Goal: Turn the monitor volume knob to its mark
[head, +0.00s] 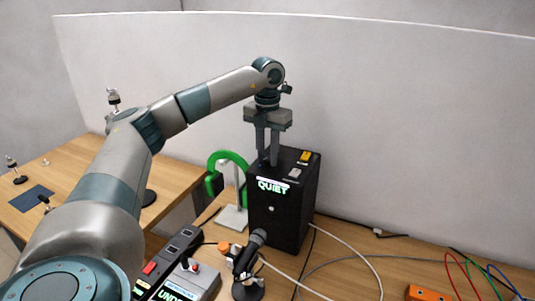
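A black monitor box (283,212) with a lit "QUIET" label (272,187) stands on the wooden table in the head view. My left gripper (268,164) points straight down at the left part of the box's top. Its two fingers are a little apart, with their tips at or close to the top face. I cannot make out the volume knob or its mark; the fingers may hide the knob. Whether the fingers touch anything is too small to tell. My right gripper is not in view.
Yellow (304,157) and grey (295,173) pieces sit on the box's top. Green headphones (229,172) hang on a stand to its left. A microphone (249,255) and a lit control box (185,283) stand in front. Cables cross the table at the right.

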